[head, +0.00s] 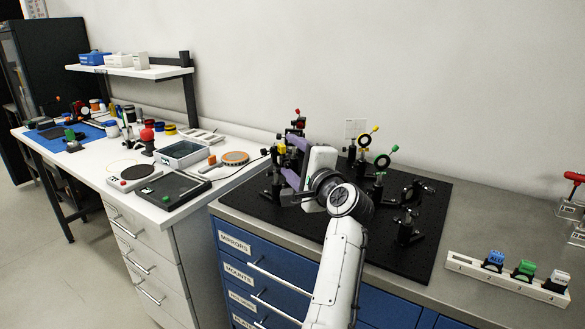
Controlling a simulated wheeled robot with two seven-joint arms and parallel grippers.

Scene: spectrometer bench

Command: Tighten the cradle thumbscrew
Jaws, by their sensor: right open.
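My right gripper (286,162) is over the left part of the black breadboard (339,238), with its purple fingers apart and pointing left. Dark optical mounts stand close around the fingers, one with a yellow knob (281,149) and one behind with a red top (298,122). I cannot tell which part here is the cradle thumbscrew; the gripper and arm hide some of this area. I see nothing held between the fingers, and contact with a mount cannot be told. My left gripper is not in view.
Several post mounts, one with a green ring (382,161), stand right of my gripper on the breadboard. A white rack (470,266) with coloured blocks lies at the front right. The left bench holds a grey tray (182,154) and a dark scale-like box (172,190).

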